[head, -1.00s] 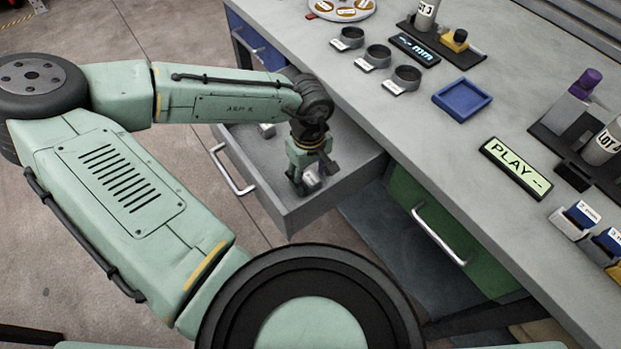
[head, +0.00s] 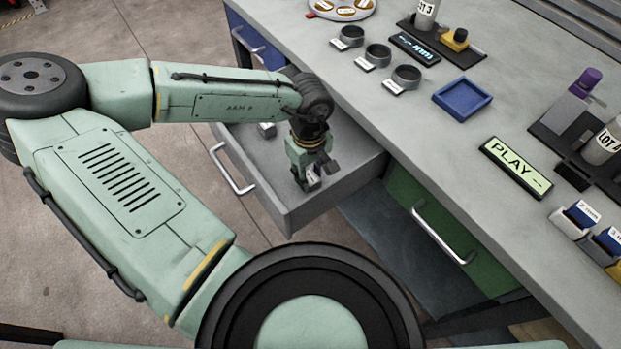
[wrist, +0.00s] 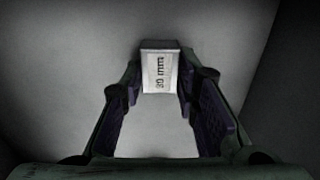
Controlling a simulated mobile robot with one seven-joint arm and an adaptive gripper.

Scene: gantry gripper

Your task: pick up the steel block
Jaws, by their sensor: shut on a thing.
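The steel block (wrist: 160,70) is a small pale block with a printed label that seems to read "20 mm" or "30 mm". In the wrist view it sits between the two fingertips of my gripper (wrist: 160,88), which is shut on it. In the head view my gripper (head: 310,183) points down into the open drawer (head: 350,180). The block shows there only as a small pale patch (head: 313,179) at the fingertips. I cannot tell whether the block touches the drawer floor.
Another small block (head: 266,129) lies at the drawer's far left.

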